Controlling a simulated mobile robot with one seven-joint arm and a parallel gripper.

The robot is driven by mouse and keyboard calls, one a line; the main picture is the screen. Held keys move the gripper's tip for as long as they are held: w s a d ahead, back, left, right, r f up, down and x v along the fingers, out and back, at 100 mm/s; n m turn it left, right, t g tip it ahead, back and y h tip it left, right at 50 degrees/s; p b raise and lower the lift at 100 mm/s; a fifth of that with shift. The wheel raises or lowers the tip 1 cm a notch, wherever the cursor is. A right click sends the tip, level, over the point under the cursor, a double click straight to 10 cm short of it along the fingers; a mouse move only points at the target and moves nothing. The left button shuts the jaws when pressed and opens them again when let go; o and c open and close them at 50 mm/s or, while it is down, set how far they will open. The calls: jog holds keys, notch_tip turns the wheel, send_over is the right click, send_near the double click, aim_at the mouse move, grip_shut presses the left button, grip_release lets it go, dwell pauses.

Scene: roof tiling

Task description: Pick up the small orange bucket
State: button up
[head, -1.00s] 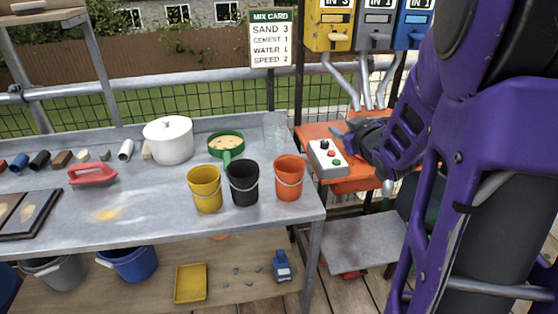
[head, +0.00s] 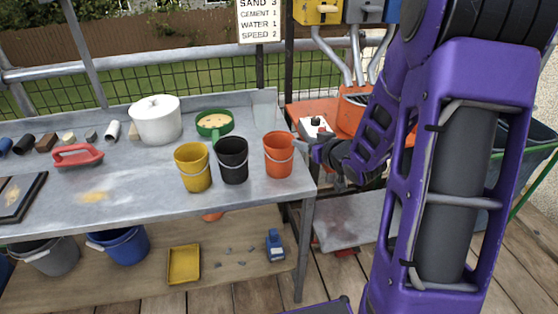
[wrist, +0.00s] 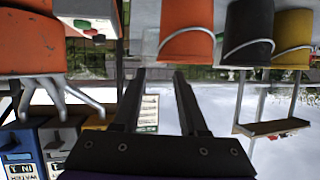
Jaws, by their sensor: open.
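The small orange bucket (head: 278,158) stands upright on the grey workbench (head: 130,205) near its right end, with a thin wire handle hanging at its front. The wrist picture is upside down and shows the orange bucket (wrist: 186,28) ahead of the fingertips, slightly to the right. My gripper (head: 310,147) is just right of the bucket in the head view, partly hidden by my own wrist. In the wrist view my gripper (wrist: 160,74) has two dark fingers apart with nothing between them. I cannot tell whether a finger touches the bucket.
A black bucket (head: 232,162) and a yellow bucket (head: 193,168) stand close left of the orange one. A green pan (head: 214,122) and white pot (head: 156,122) are behind. A control box (head: 316,126) and orange machine (head: 345,112) are on the right. The front middle bench is clear.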

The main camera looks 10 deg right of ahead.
jog(key=shift+b+x, duration=0.45)
jog(key=shift+x, duration=3.05)
jog(key=shift+d, duration=0.1)
grip_shut()
